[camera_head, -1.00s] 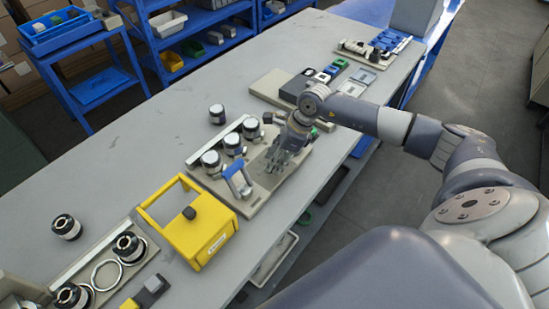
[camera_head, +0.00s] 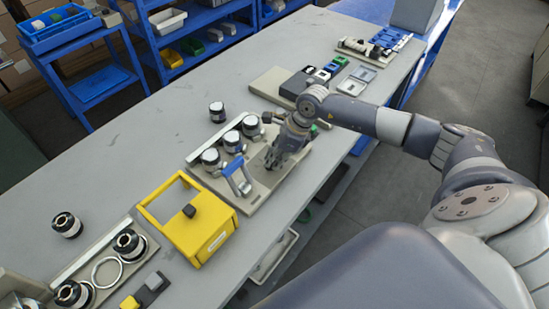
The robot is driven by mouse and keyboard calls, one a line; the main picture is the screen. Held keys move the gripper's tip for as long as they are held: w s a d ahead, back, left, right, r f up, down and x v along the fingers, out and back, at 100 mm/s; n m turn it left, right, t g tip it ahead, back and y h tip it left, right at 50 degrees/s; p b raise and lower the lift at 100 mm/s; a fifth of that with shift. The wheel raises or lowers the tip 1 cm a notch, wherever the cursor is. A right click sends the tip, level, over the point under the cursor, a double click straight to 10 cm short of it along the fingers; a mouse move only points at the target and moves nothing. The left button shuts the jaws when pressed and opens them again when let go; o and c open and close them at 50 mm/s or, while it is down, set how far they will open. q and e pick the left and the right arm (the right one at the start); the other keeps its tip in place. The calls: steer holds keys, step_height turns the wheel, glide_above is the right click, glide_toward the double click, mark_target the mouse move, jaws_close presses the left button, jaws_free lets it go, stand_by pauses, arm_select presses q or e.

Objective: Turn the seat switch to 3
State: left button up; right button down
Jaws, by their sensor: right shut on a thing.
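My right gripper (camera_head: 275,160) reaches down onto the beige fixture board (camera_head: 262,191) in the middle of the bench. It is shut on a small part at the board's right side, taken to be the seat switch. The fingers hide this part, so its pointer and numbers cannot be read. Left of the gripper, several black-and-white rolls (camera_head: 232,142) stand on the board. A blue handle (camera_head: 236,179) rises at the board's front. My left gripper is not in view.
A yellow open-framed box (camera_head: 205,240) stands in front of the board. Dark and coloured blocks (camera_head: 300,85) sit behind the gripper. A loose roll (camera_head: 217,112) stands behind the board. The bench's left middle is clear.

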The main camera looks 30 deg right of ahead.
steer(key=m+t+b, duration=0.1)
steer(key=m, duration=0.2)
steer(key=shift+s+a+h, duration=0.15)
steer(key=shift+h, duration=0.25)
steer(key=shift+a+m+t+h+b, duration=0.1)
steer(key=shift+m+t+h+b, duration=0.35)
steer(key=shift+m, duration=1.15)
steer(key=c, duration=1.7)
jaws_free()
steer(key=shift+o, duration=0.2)
steer(key=shift+g, duration=0.25)
steer(key=v, duration=1.2)
steer(key=shift+b, duration=0.3)
steer(key=shift+s+a, duration=0.1)
